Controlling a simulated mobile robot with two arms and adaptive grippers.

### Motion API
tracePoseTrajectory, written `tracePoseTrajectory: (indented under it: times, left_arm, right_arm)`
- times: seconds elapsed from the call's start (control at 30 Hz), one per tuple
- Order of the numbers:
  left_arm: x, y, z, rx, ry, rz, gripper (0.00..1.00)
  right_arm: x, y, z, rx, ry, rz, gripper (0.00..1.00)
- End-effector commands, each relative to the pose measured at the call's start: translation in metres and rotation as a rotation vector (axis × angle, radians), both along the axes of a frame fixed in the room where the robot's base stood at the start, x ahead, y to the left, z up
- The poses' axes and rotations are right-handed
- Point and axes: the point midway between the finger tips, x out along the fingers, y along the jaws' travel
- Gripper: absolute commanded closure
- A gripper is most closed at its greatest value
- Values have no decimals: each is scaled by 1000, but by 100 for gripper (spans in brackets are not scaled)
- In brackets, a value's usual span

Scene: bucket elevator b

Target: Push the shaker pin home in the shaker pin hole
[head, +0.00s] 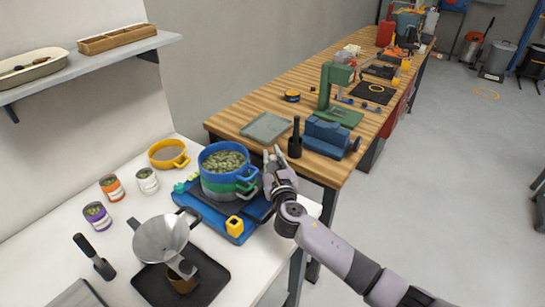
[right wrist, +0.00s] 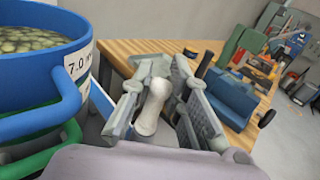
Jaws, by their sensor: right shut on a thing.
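My right gripper (head: 271,157) is beside the right side of a stack of blue, green and grey sieve pots (head: 225,168) full of green pellets. In the right wrist view its two grey fingers (right wrist: 160,95) stand around a pale, rounded pin (right wrist: 149,108), which I take as the shaker pin; the gripper is shut on it. The stack stands on a dark plate on a blue shaker base (head: 238,229) with a yellow block (head: 234,223) at its front. The shaker pin hole is not visible. My left gripper is not in view.
The blue pot (right wrist: 40,60) with a 7.0 label and its handles are close left of the gripper. A wooden bench (head: 255,105) with a blue vise (head: 327,135) and black-handled tool (head: 295,139) lies beyond. A steel funnel (head: 160,240), cans and yellow pan (head: 168,154) are left.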

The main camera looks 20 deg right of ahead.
Motion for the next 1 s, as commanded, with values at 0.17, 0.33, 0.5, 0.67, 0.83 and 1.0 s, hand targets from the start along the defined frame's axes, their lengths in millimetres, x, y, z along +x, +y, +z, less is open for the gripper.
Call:
tracePoseTrajectory:
  times: [0.17,0.33,0.5,0.67,0.83,1.0]
  left_arm:
    - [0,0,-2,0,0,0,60]
    - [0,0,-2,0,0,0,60]
    - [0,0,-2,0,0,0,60]
    - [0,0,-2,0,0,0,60]
    - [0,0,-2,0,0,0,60]
    - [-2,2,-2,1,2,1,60]
  right_arm:
    - [0,0,-4,0,2,0,100]
    - [0,0,-5,0,4,1,100]
    - [-1,0,-5,1,5,0,74]
    - [0,0,-5,0,4,-1,64]
    - [0,0,-4,0,3,0,61]
    - [-1,0,-4,0,2,0,61]
